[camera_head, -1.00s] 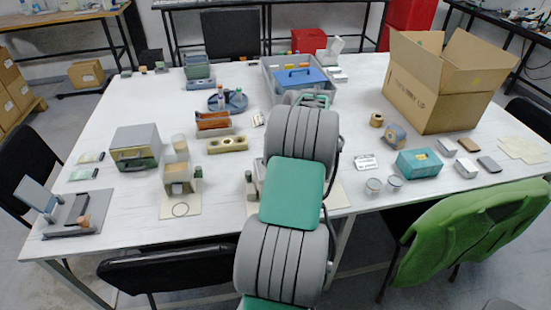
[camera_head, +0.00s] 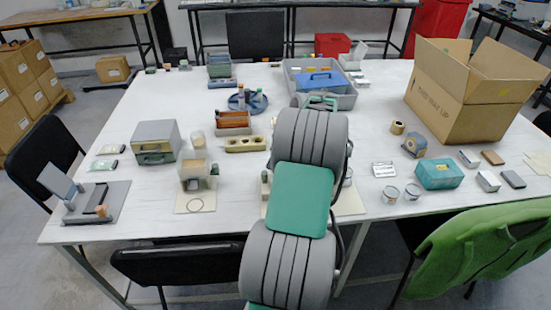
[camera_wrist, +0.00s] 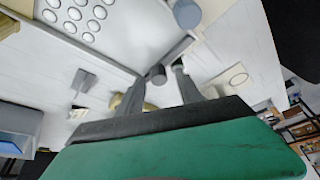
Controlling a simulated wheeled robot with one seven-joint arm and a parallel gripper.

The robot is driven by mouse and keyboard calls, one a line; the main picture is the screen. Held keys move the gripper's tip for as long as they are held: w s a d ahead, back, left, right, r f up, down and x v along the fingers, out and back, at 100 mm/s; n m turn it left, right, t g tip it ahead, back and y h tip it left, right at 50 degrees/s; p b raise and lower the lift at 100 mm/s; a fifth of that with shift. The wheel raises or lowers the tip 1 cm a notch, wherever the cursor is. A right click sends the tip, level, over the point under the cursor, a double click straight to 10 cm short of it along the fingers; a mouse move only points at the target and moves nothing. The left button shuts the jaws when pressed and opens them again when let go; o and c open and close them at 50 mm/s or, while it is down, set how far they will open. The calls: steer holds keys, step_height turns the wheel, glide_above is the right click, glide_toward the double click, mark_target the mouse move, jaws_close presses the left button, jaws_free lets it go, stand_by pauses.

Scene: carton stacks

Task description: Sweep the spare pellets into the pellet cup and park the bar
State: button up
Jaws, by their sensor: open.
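My gripper (camera_wrist: 160,80) shows in the wrist view, its two dark fingers apart. A short dark grey cylinder (camera_wrist: 157,74) shows between the fingertips; I cannot tell whether it touches them or is the bar's grip. A pale tray or plate (camera_wrist: 120,38) lies beyond, with several round white discs (camera_wrist: 74,14) in rows at upper left; I cannot tell whether these are the pellets. A blue-grey cylinder (camera_wrist: 187,13) stands at its right corner. In the head view my arm hides the gripper and most of a cream mat (camera_head: 347,202) at the front. I cannot identify the pellet cup.
A tall open carton (camera_head: 465,105) stands at the back right. A teal box (camera_head: 438,174) and two small tins (camera_head: 390,194) are at the right. A grey box (camera_head: 155,142) and a stand (camera_head: 194,177) are left of my arm.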

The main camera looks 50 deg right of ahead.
steer(key=v, duration=0.7)
steer(key=shift+r, duration=0.4)
steer(key=shift+s, duration=0.15)
